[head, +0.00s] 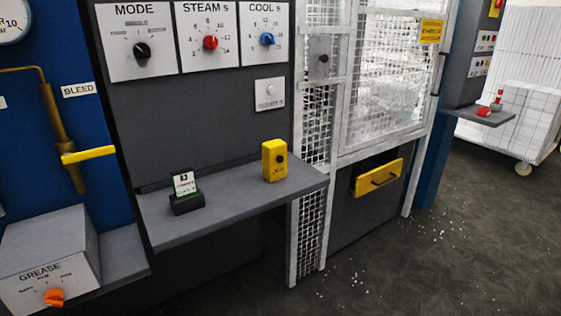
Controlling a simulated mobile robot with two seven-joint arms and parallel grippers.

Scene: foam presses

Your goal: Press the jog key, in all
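No label reading "jog" can be made out, so I cannot tell which control is the jog key. A yellow box (274,160) with a dark round button or knob on its face stands upright near the right end of the grey shelf. A small white plate (269,94) with a pale round button is on the dark panel above it. Neither of my grippers is in view.
The grey shelf (235,196) is mostly bare. Above are MODE (138,40), STEAM (210,35) and COOL (265,33) dials. A white mesh cage door (388,75) and yellow drawer (377,178) are to the right. A GREASE box (50,255) is lower left. Open floor lies right.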

